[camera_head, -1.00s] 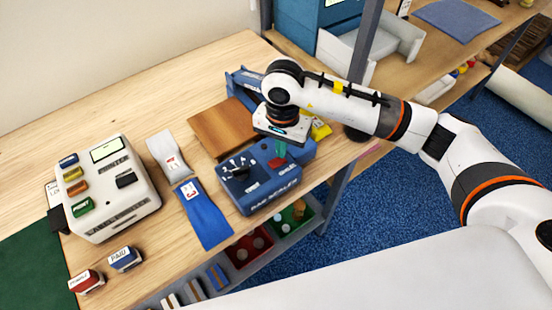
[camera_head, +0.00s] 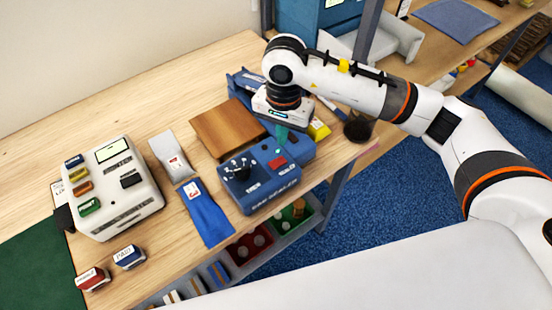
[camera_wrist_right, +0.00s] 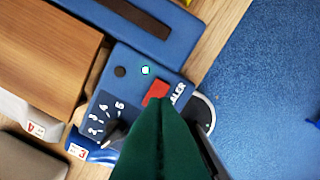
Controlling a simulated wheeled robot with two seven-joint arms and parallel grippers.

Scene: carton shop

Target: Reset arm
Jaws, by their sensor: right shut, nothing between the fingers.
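My right gripper (camera_head: 282,134) hangs fingers down over the blue bag sealer (camera_head: 262,186). Its fingers are closed together and hold nothing. In the right wrist view the green fingertips (camera_wrist_right: 162,115) are together in front of the sealer's red button (camera_wrist_right: 156,92); a lit green light (camera_wrist_right: 146,70) and a numbered dial (camera_wrist_right: 107,120) show beside it. I cannot tell whether the fingers touch the sealer. My left gripper is not in view.
A wooden block (camera_head: 228,128) stands behind the sealer. Left of it lie a grey and a blue pouch (camera_head: 207,217), then a white label machine (camera_head: 117,190) and two stamps (camera_head: 128,257). A dark round object (camera_head: 358,128) is at the right edge. Bins (camera_head: 250,245) sit below.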

